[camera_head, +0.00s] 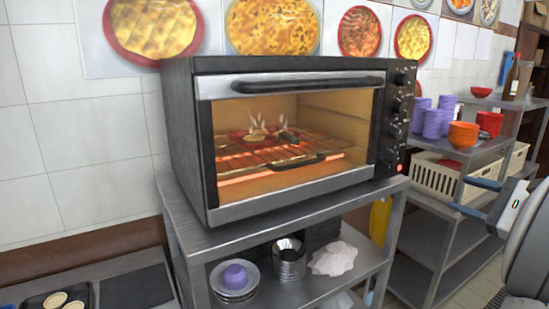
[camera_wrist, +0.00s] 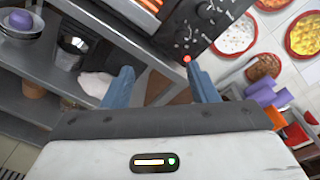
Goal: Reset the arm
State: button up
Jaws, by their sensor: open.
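My gripper (camera_head: 484,198) is at the right edge of the head view, to the right of the oven and in front of the metal shelving. Its two blue fingers are apart with nothing between them. In the wrist view my gripper (camera_wrist: 163,88) points towards the oven's lower corner and the floor gap beside its stand. My arm fills the lower right of the head view.
A closed toaster oven (camera_head: 290,130) with a lit red light stands on a metal stand (camera_head: 225,238); steaming food is inside. Bowls (camera_head: 288,262) sit on its lower shelf. Purple cups (camera_head: 435,121) and orange bowls (camera_head: 463,135) stand on the right shelving, above a cream basket (camera_head: 436,180).

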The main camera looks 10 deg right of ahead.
jog(key=a+f+n+g+y, duration=0.1)
jog(key=a+f+n+g, duration=0.45)
jog(key=a, duration=0.75)
jog(key=a+f+n+g, duration=0.4)
jog(key=a+f+g, duration=0.15)
jog(key=a, duration=0.65)
jog(key=s+a+f+n+g+h, duration=0.2)
jog(key=s+a+f+n+h, duration=0.5)
jog(key=s+n, duration=0.4)
jog(key=a+f+n, duration=0.1)
jog(key=n, duration=0.2)
jog(key=shift+s+f, duration=0.15)
jog(key=shift+s, duration=0.1)
jog(key=shift+a, duration=0.1)
